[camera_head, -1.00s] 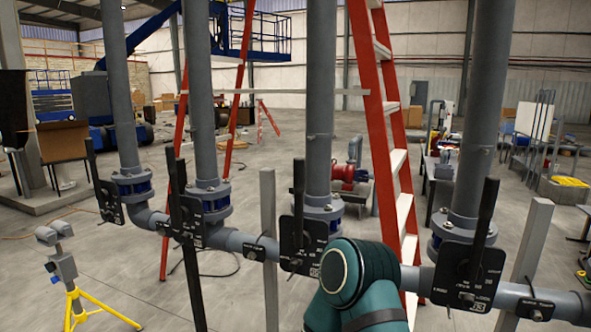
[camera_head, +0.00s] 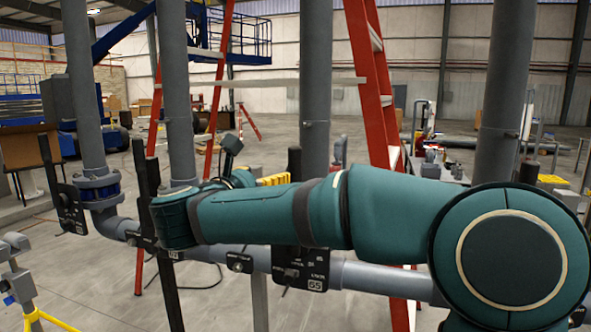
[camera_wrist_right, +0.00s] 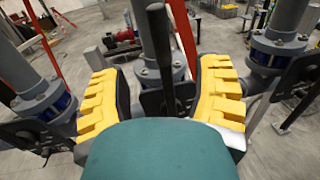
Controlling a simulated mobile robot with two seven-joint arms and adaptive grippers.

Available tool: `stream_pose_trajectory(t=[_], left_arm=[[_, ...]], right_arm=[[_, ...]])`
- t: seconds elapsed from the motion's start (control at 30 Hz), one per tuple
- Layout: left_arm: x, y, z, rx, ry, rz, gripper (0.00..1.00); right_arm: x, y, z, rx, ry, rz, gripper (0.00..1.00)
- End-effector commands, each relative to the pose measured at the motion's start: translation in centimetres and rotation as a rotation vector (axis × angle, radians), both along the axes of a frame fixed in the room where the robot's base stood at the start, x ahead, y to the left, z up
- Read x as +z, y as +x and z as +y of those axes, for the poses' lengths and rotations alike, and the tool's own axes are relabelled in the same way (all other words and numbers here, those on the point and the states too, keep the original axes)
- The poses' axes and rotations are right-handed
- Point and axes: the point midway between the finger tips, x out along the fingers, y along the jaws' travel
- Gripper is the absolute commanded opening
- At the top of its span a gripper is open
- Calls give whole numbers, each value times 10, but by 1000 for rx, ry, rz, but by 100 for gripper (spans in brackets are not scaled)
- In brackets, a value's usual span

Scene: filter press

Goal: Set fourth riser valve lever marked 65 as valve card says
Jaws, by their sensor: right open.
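The plate marked 65 (camera_head: 300,268) sits on the third riser from the left in the head view. Its black lever (camera_head: 294,160) stands upright, its lower part hidden by my right arm. My right gripper (camera_head: 262,181) is near that lever, partly hidden by its own arm. In the right wrist view the gripper (camera_wrist_right: 160,95) is open, its yellow-padded fingers on either side of an upright black lever (camera_wrist_right: 159,50). This seems to be the 65 lever, but no number is readable there. Contact cannot be told. No valve card is legible. My left gripper is out of view.
Other risers stand left (camera_head: 82,90) and right (camera_head: 507,80), joined by a horizontal grey pipe (camera_head: 365,277). Other black levers (camera_head: 48,170) stand at left. A red ladder (camera_head: 365,80) stands behind. My right arm hides the right riser's lower part.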

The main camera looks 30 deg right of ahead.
Motion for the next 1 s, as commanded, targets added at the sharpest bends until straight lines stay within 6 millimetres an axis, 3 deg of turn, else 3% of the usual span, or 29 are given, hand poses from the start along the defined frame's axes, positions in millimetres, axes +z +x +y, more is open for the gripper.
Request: stream_pose_trajectory(t=[0.17,0.6,0.8,1.0], left_arm=[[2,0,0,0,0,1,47],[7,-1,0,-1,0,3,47],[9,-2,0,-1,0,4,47],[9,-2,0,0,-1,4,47]], right_arm=[[1,10,-19,-6,3,-4,64],[1,54,-90,-4,0,-2,64],[0,67,-110,-3,0,0,64],[0,71,-116,-1,0,-1,64]])
